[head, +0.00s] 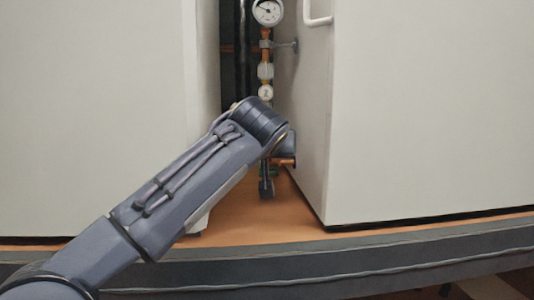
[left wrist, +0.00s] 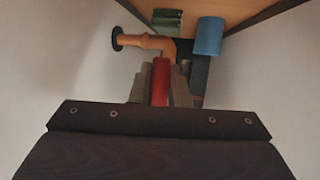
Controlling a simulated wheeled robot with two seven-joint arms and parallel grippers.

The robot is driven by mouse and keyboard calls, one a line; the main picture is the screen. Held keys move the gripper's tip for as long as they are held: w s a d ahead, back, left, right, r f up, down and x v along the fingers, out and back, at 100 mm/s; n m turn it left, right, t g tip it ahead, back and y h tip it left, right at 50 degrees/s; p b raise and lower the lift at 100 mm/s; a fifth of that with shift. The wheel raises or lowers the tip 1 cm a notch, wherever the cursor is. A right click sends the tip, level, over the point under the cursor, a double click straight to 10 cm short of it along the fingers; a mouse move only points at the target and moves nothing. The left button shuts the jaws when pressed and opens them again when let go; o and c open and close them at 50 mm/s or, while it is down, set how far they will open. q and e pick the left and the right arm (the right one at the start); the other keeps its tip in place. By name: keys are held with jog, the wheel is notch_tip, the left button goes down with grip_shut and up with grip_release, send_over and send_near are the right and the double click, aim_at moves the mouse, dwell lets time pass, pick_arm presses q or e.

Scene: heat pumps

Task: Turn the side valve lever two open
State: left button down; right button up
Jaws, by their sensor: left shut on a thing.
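My left gripper (left wrist: 158,88) is shut on a red lever (left wrist: 160,76); its two grey fingers press on both sides of the lever in the left wrist view. Just beyond the lever an orange-copper pipe (left wrist: 146,42) bends and runs to a dark round fitting on the left wall. In the head view my left arm reaches from the lower left into the gap between two white cabinets, and its wrist hides the lever. A short copper pipe piece (head: 285,161) shows beside the wrist. I cannot tell how far the lever is turned. My right gripper is not in view.
A left cabinet (head: 100,100) and a right cabinet (head: 430,110) close in the gap tightly. A gauge (head: 267,11) and pipework stand above my wrist. A blue cylinder (left wrist: 208,36) and a green part (left wrist: 167,21) lie near the lever. The orange floor (head: 250,225) in front is bare.

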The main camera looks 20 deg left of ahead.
pick_arm(q)
jog(key=c, duration=1.4)
grip_release()
jog(key=shift+d, duration=0.1)
jog(key=v, duration=0.7)
jog(key=shift+s+d+r, duration=0.1)
jog(key=shift+s+r, duration=0.1)
jog(key=shift+s, duration=0.15)
jog(key=c, duration=0.3)
